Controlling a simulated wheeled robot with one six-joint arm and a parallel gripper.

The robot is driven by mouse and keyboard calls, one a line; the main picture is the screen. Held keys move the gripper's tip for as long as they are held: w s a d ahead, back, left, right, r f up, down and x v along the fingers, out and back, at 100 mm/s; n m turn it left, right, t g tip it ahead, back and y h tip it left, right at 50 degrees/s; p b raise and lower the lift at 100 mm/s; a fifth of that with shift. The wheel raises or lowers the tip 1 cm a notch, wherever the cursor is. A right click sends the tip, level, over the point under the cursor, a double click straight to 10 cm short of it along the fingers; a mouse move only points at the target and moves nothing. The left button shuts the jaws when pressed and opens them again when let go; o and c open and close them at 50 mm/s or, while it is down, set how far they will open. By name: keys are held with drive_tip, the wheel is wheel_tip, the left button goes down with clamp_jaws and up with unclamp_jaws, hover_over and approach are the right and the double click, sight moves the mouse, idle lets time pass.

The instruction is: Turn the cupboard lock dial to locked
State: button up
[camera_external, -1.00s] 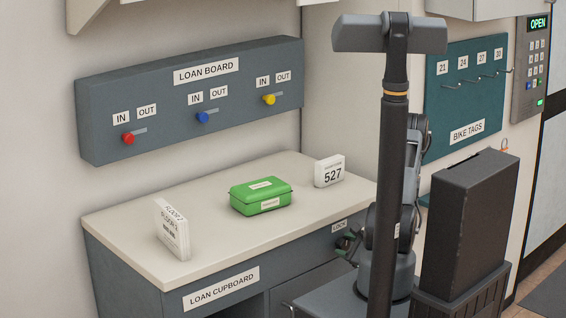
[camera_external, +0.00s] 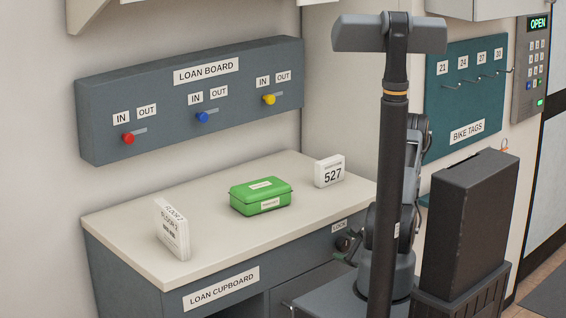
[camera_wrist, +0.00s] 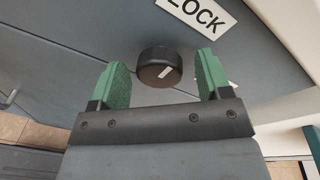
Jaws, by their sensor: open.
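The cupboard lock dial (camera_wrist: 158,68) is a round black knob with a pale pointer line on its face. It sits on the grey cupboard front, below a white LOCK label (camera_wrist: 197,12). My gripper (camera_wrist: 162,82) is open, with its two green-padded fingers on either side of the dial and a gap to each. The dial appears just past the fingertips or between them; the exact depth is unclear. In the external view the dial (camera_external: 343,242) is small and dark below the LOCK label, partly hidden by my gripper and arm.
The loan cupboard (camera_external: 180,268) has a pale top bearing a green box (camera_external: 261,196), a 527 block (camera_external: 329,171) and a white sign block (camera_external: 172,230). Another white label (camera_wrist: 233,84) is partly hidden behind the right finger. The loan board (camera_external: 190,100) hangs above.

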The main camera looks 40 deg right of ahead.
sight(336, 220)
drive_tip(key=s+p, duration=0.1)
drive_tip(key=s, duration=0.1)
drive_tip(key=s+r+p, duration=0.1)
drive_tip(key=s, duration=0.2)
drive_tip(key=shift+d+p, duration=0.1)
drive_tip(key=shift+p, duration=0.2)
wheel_tip(336, 220, up, 7)
drive_tip(key=p, duration=0.6)
drive_tip(key=shift+p, duration=0.35)
drive_tip(key=shift+w+f, duration=0.1)
